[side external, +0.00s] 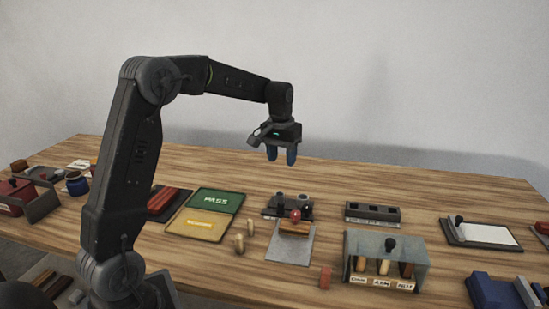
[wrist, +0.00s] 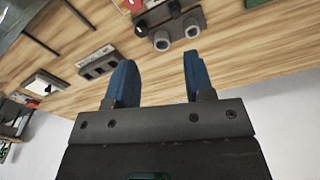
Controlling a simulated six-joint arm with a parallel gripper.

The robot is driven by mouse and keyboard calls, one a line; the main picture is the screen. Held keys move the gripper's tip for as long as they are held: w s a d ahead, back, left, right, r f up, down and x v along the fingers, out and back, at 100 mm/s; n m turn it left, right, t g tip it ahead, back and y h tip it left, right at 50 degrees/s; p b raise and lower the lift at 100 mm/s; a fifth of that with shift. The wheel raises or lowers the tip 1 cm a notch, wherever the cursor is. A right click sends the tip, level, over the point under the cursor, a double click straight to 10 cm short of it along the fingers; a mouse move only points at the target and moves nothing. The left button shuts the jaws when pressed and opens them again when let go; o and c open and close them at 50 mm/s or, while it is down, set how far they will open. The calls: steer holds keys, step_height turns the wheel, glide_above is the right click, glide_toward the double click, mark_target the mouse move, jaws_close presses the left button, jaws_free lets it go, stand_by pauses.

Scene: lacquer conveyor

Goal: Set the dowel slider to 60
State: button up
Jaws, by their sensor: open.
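My gripper (side external: 281,155) is open and empty, raised above the back of the table, its blue fingers pointing down. The fingers also show apart in the wrist view (wrist: 157,62). A glass-fronted case (side external: 350,262) at the front right holds several upright wooden dowels (side external: 384,267) above small labels too small to read surely. I cannot tell whether this knob is the dowel slider, and no scale reading of 60 is legible. My gripper is far from the case, up and to its left.
A dark fixture with two cylinders (side external: 272,212) stands below my gripper and shows in the wrist view (wrist: 168,27). A slotted block (side external: 372,213), a white panel with a black knob (side external: 485,233), a PASS board (side external: 215,201) and loose pegs (side external: 239,244) surround it.

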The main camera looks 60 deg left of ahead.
steer(key=s+d+r+m+t, duration=0.1)
steer(key=s+d+r+m, duration=0.1)
steer(key=s+d+r, duration=0.3)
steer(key=shift+s+d+r+t, duration=0.4)
steer(key=shift+s+d, duration=1.4)
steer(key=shift+d, duration=0.7)
steer(key=n+g, duration=0.3)
glide_above(281, 202)
step_height(281, 202, down, 11)
step_height(281, 202, down, 13)
steer(key=shift+f, duration=0.1)
steer(key=shift+c, duration=0.3)
jaws_close()
steer(key=shift+d, duration=0.1)
